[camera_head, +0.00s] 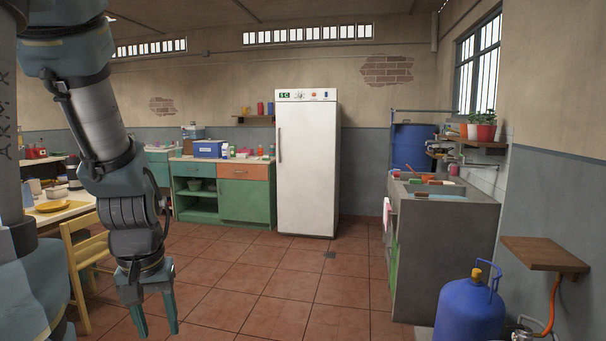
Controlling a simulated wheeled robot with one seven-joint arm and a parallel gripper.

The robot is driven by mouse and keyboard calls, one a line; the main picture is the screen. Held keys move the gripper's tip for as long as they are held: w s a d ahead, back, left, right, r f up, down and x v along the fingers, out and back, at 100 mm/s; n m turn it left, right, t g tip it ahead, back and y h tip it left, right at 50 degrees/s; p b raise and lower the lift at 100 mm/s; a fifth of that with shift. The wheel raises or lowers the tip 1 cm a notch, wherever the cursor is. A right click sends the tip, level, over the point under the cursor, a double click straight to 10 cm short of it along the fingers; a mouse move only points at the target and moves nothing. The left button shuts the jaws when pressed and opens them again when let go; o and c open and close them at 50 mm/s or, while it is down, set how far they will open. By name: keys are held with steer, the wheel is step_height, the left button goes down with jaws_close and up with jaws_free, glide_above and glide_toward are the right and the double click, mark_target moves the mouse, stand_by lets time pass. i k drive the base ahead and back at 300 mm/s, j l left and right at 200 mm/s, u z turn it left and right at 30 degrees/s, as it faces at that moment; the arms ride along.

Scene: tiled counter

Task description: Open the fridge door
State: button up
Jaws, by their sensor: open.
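The white fridge (308,165) stands upright against the back wall, across the room from me. Its door is shut. A vertical handle (280,145) runs along the door's left edge, and a small control panel is at the top. My gripper (154,328) hangs pointing down at the lower left, well in front of and apart from the fridge. Its two fingers are spread, with nothing between them.
A green cabinet (246,201) stands left of the fridge. A yellow chair (88,255) and table are at the left, beside my arm. A concrete sink counter (445,250) and blue gas cylinder (468,310) are at the right. The tiled floor (290,270) before the fridge is clear.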

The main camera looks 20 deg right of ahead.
mark_target(306, 131)
steer(key=i+z, duration=0.45)
steer(key=i, duration=0.35)
steer(key=i+l+z, duration=0.15)
steer(key=i+z, duration=0.15)
steer(key=i, duration=0.7)
steer(key=i+z, duration=0.35)
steer(key=i, duration=0.65)
steer(key=i+u, duration=0.15)
steer(key=i, duration=0.85)
steer(key=i+l+u, duration=0.15)
steer(key=i, duration=0.8)
